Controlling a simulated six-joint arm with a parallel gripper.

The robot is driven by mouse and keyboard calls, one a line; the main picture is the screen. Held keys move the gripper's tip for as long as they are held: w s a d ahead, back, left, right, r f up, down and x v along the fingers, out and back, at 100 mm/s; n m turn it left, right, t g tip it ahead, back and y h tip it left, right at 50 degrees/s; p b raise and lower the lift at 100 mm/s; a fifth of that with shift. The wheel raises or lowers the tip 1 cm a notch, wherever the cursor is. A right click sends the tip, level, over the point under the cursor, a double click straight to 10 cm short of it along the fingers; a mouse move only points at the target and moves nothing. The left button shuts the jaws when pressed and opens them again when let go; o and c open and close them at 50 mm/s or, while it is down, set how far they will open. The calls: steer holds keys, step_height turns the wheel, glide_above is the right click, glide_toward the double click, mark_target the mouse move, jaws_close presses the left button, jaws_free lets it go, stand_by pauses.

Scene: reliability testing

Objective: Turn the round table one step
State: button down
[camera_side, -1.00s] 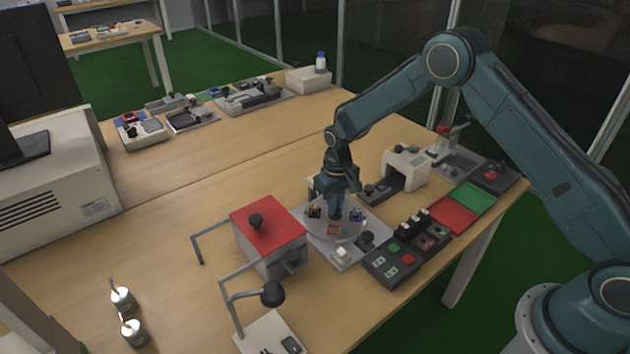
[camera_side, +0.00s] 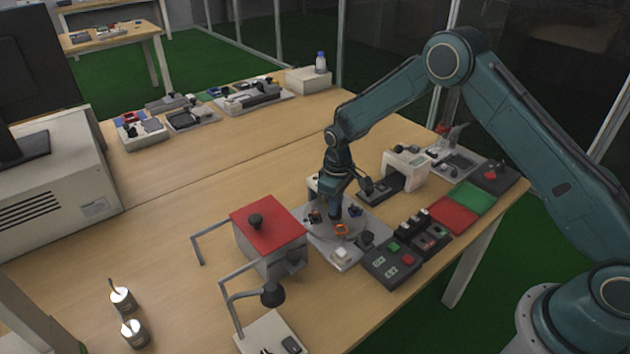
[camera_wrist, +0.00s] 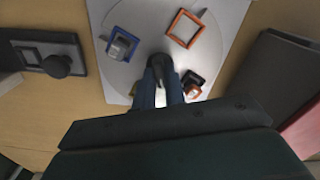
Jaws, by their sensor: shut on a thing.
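The round table (camera_side: 321,230) is a pale grey disc on a light base plate in the side view; it fills the top of the wrist view (camera_wrist: 150,22). It bears an orange square frame (camera_wrist: 185,28), a blue frame with a grey part (camera_wrist: 122,44) and a black-and-orange piece (camera_wrist: 192,84). My gripper (camera_side: 335,212) points down at the disc's middle. In the wrist view my gripper (camera_wrist: 163,78) is shut on a dark knob (camera_wrist: 160,61) at the centre; the fingers hide part of it.
A red-topped box (camera_side: 268,228) with a black knob stands close left of the table. A button panel (camera_side: 393,263) lies at the front right, and a white arch-shaped device (camera_side: 405,170) stands behind right. Red (camera_side: 453,214) and green (camera_side: 473,198) pads lie farther right.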

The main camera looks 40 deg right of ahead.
steer(key=shift+a+n, duration=0.25)
steer(key=shift+n, duration=1.45)
steer(key=shift+n, duration=0.9)
steer(key=c, duration=1.6)
jaws_free()
steer(key=shift+d, duration=0.1)
steer(key=shift+r, duration=0.15)
